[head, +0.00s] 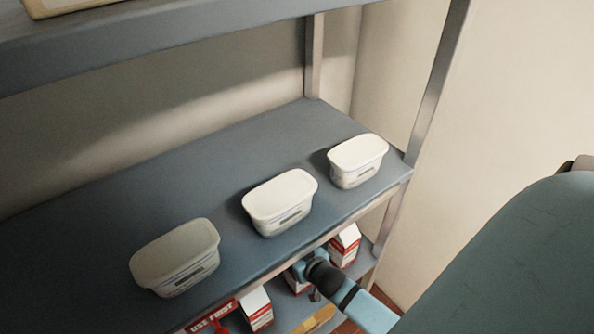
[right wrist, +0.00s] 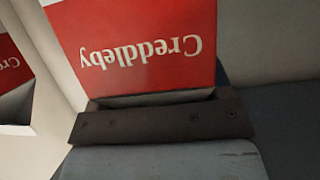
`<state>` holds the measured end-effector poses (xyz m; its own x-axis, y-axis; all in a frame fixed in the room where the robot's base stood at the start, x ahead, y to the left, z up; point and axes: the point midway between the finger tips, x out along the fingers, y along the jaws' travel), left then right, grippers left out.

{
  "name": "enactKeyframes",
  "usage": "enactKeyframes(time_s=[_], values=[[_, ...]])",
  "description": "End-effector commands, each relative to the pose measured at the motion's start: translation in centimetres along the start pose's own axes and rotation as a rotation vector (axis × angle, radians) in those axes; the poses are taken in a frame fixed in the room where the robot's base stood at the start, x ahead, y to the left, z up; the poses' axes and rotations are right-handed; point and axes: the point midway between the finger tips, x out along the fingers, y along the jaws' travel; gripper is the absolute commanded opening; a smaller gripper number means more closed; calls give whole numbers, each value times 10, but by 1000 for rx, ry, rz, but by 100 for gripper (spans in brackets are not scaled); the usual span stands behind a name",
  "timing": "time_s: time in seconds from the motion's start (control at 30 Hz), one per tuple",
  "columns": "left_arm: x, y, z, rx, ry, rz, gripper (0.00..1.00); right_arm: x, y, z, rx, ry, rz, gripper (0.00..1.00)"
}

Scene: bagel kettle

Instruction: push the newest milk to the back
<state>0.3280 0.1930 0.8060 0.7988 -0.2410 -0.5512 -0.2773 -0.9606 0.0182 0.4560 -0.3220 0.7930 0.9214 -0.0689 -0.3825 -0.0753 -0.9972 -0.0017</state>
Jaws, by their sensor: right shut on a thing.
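In the head view, red and white milk cartons stand on the lower shelf: one at the left (head: 258,311), one at the right (head: 345,245), and one between them (head: 297,281), mostly hidden. My right gripper (head: 316,268) reaches in at the middle carton, partly under the upper shelf's edge. In the right wrist view, my right gripper (right wrist: 163,121) is shut on a red carton face (right wrist: 140,45) with upside-down "Creddleby" lettering. Another carton (right wrist: 10,65) shows at the left. Dates are not readable. My left gripper is not in view.
The shelf (head: 130,190) above the cartons holds three white lidded tubs (head: 280,195) along its front. A red "USE FIRST" label (head: 212,317) is at the lower left. A yellowish strip (head: 316,320) lies below. A metal post (head: 435,85) stands at the right.

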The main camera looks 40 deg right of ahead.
Motion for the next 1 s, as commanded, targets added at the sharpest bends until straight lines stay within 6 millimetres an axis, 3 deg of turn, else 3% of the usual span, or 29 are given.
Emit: enactKeyframes(time_s=[1.0], values=[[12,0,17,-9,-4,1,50,57,-1,-25,-1,4,-1,12]])
